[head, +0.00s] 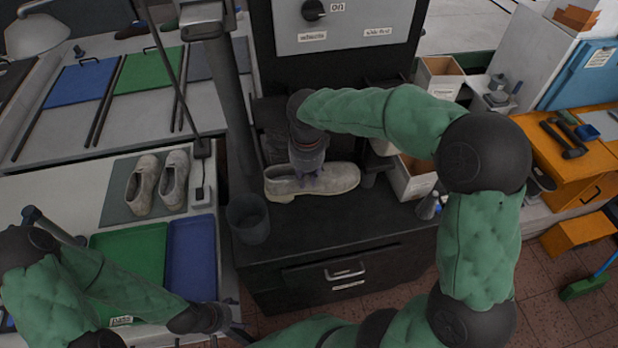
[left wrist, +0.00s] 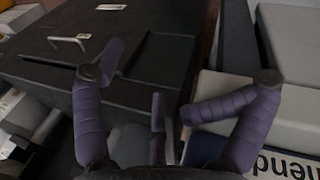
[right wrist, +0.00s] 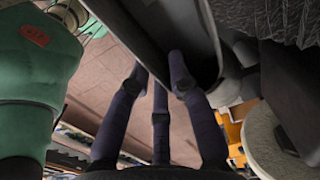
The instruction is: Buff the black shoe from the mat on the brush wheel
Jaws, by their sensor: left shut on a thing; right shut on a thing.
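A pale grey-beige shoe (head: 335,181), not black, lies along the black machine's top, toe to the right. My right gripper (head: 308,178) comes down on it and is shut on the shoe near its opening. In the right wrist view the right fingers (right wrist: 160,85) meet the opening's rim; the shoe (right wrist: 150,25) looks dark grey there. A dark bristly brush wheel (right wrist: 265,20) shows close by. The grey mat (head: 120,206) holds two more pale shoes (head: 158,182). My left gripper (left wrist: 165,110) is low by the bench front; what it holds cannot be made out.
A green tray (head: 130,250) and a blue tray (head: 192,258) lie on the left bench. The machine has a drawer handle (head: 345,272) in front.

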